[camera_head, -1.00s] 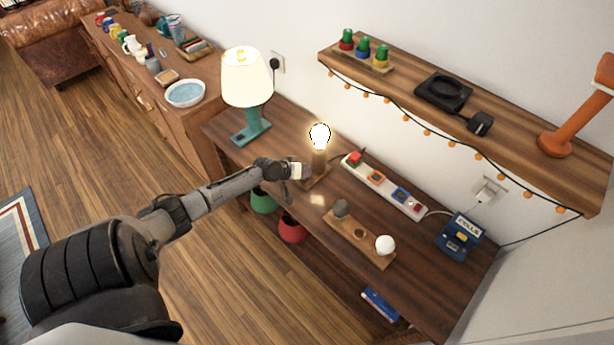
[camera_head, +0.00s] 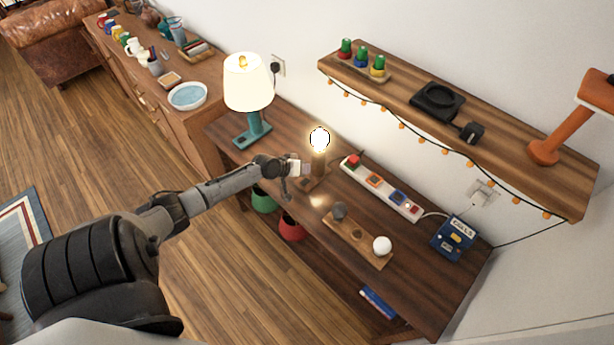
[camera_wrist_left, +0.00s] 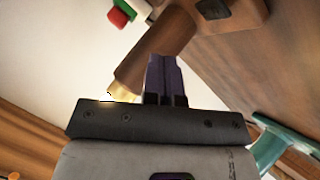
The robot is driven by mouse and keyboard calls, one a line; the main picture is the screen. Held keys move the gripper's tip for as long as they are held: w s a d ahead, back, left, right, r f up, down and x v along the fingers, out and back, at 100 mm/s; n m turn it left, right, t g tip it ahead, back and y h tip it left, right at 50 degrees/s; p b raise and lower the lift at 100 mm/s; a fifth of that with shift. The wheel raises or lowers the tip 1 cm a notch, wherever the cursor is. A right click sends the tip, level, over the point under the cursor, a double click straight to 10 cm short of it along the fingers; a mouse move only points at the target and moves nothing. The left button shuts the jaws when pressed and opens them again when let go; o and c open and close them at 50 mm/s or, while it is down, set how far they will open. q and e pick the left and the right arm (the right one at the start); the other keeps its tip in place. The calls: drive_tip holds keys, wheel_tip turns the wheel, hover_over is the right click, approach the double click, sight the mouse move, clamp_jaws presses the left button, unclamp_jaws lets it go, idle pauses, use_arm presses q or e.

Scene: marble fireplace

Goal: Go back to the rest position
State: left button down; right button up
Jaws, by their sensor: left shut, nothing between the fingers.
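My left gripper (camera_head: 304,168) reaches in from the left over the wooden table and is shut and empty. Its tip is close beside the wooden bulb stand (camera_head: 318,166), which holds a lit bulb (camera_head: 319,139) upright. I cannot tell whether they touch. In the left wrist view the shut fingers (camera_wrist_left: 165,78) show in front of the brown stand (camera_wrist_left: 160,45), and the bulb's glow is mostly hidden behind the gripper body. My right gripper is not in view.
A teal lamp (camera_head: 253,127) stands left of the gripper. A power strip (camera_head: 388,192), a bulb holder board (camera_head: 357,240) and a blue box (camera_head: 453,238) lie to the right. A wall shelf (camera_head: 500,150) is above. The floor at left is open.

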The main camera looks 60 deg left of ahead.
use_arm(q)
wheel_tip(320, 180, up, 2)
drive_tip(key=shift+s+p, duration=0.15)
drive_tip(key=shift+p, duration=0.45)
drive_tip(key=shift+f, duration=0.1)
